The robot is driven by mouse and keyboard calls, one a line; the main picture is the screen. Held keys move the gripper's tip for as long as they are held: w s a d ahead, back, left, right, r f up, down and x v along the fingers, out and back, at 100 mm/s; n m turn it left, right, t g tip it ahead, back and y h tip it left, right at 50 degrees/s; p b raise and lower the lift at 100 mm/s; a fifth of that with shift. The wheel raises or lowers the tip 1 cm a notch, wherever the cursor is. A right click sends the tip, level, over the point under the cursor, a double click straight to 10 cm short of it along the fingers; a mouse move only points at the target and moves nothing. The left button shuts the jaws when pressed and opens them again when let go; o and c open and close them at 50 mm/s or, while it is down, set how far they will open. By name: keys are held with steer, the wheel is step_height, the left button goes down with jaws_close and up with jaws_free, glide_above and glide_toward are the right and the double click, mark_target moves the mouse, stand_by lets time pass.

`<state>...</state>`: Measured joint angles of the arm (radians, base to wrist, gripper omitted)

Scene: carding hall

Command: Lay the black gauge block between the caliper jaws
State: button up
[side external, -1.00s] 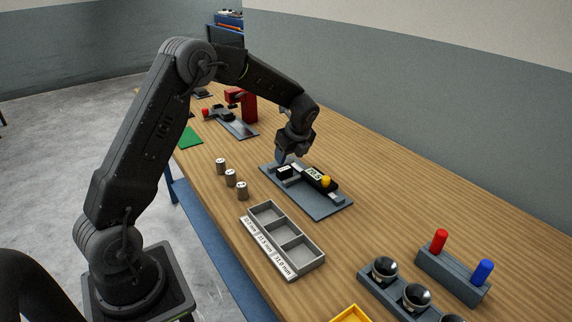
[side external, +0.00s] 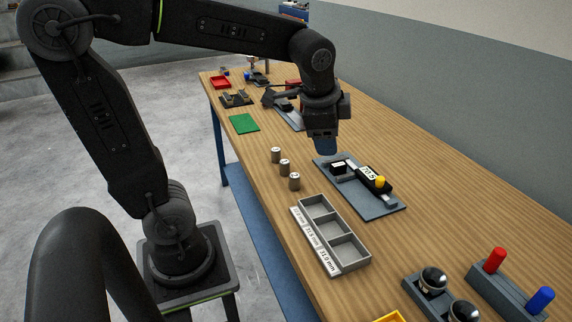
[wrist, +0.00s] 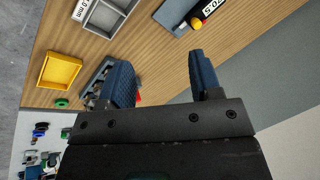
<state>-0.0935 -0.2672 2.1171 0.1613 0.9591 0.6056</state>
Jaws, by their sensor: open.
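The caliper (side external: 369,181) lies on a grey base plate (side external: 380,208) on the bench. It has a "70.5" display and a yellow knob (side external: 380,181). My gripper (side external: 325,147) is above that end of the plate, apart from the block. In the wrist view its blue fingers (wrist: 162,78) are spread, with nothing between them. The plate's edge (wrist: 174,11) and display show at that view's top.
A grey compartment tray (side external: 365,259) with millimetre labels lies nearer. A holder with red and blue pegs (side external: 508,283) and cups with dark balls (side external: 432,283) are at lower right. Bare wood lies right of the plate.

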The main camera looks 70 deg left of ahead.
steer(key=s+d+n+t+h, duration=0.1)
steer(key=s+d+n, duration=0.1)
steer(key=s, duration=0.3)
steer(key=s+d+f+n+h, duration=0.1)
steer(key=s+d+n, duration=0.2)
steer(key=s, duration=0.3)
steer(key=shift+d+f+n+t, duration=0.15)
steer(key=shift+f+n+t, duration=0.2)
steer(key=shift+n, duration=0.45)
